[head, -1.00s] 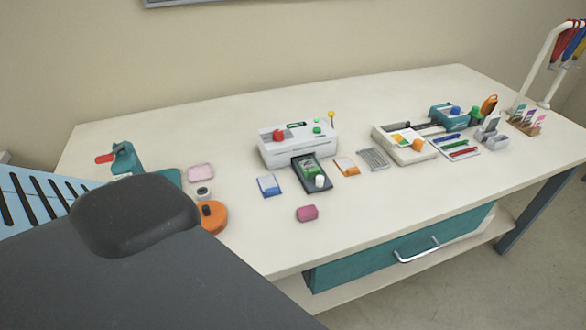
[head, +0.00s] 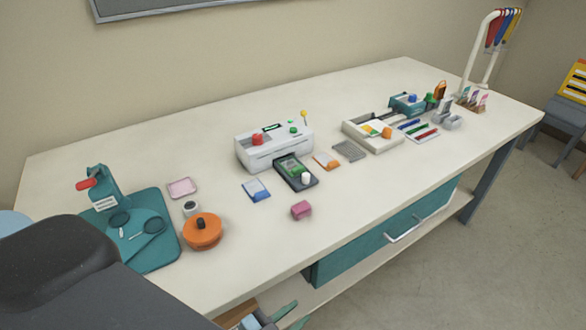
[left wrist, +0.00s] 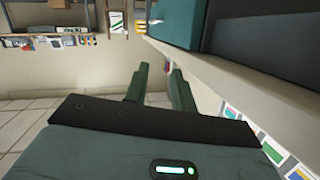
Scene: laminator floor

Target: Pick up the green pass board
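A small green card (head: 292,167) lies on the dark tray (head: 308,184) at the front of the white laminator-like machine (head: 268,151), in the middle of the table. I cannot tell for certain that this card is the green pass board. My left gripper (head: 293,313) shows at the bottom edge of the head view, below and in front of the table edge, away from the card. In the left wrist view its two green fingers (left wrist: 159,68) stand apart with nothing between them. My right gripper is not in view.
A teal mat (head: 160,259) with a red-handled tool (head: 97,190) is at the left. An orange round container (head: 202,232) and a pink block (head: 301,210) stand near the front edge. A teal drawer (head: 345,256) is below the tabletop. The table's front right is clear.

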